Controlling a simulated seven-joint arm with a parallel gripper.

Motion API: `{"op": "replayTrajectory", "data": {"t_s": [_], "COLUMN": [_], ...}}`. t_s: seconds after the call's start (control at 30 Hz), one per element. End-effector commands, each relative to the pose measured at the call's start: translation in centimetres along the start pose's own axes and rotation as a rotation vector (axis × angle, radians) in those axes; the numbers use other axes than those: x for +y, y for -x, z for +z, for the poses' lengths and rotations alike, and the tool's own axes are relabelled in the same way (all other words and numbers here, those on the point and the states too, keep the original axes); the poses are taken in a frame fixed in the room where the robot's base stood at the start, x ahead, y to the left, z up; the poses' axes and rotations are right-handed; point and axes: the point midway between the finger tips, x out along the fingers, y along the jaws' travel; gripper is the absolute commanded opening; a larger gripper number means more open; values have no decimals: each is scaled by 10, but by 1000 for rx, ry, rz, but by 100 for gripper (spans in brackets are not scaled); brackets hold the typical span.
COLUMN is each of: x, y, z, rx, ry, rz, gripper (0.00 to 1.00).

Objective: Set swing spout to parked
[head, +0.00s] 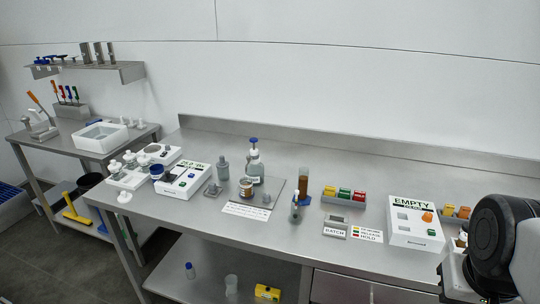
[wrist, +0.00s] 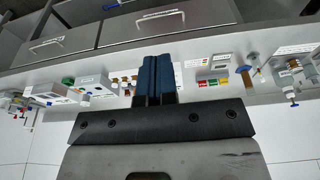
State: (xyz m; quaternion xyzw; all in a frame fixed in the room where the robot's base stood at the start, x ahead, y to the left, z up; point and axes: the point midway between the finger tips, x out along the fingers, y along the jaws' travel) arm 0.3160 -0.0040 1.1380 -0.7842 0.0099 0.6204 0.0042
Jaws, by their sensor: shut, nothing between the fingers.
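I cannot pick out the swing spout for certain in either view. On the far left side bench, a grey fitting with an orange-tipped bent arm (head: 40,112) stands left of a white basin (head: 87,143); it is too small to tell whether this is the spout or how it is turned. My gripper (wrist: 153,62) shows in the wrist view with its two blue fingers together, shut and empty. The wrist picture is upside down, and the fingers overlap the bench front and items behind them. In the head view the fingers are not visible; only my dark arm link shows at the right edge.
A white EMPTY box (head: 416,224) with an orange knob stands right of middle on the steel bench (head: 330,160). The back of the bench is clear.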

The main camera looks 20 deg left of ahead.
Motion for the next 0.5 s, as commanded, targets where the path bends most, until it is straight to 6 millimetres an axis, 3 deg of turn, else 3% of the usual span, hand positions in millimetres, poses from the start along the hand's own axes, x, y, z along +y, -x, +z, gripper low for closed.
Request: {"op": "replayTrajectory", "data": {"t_s": [0.03,0.3,0.5], "x": [0,-3,-12], "y": [0,3,11], "z": [0,-9,-38], "rx": [0,-3,-13], "ry": [0,10,43], "rz": [0,-2,-8], "gripper": [0,41,44]}}
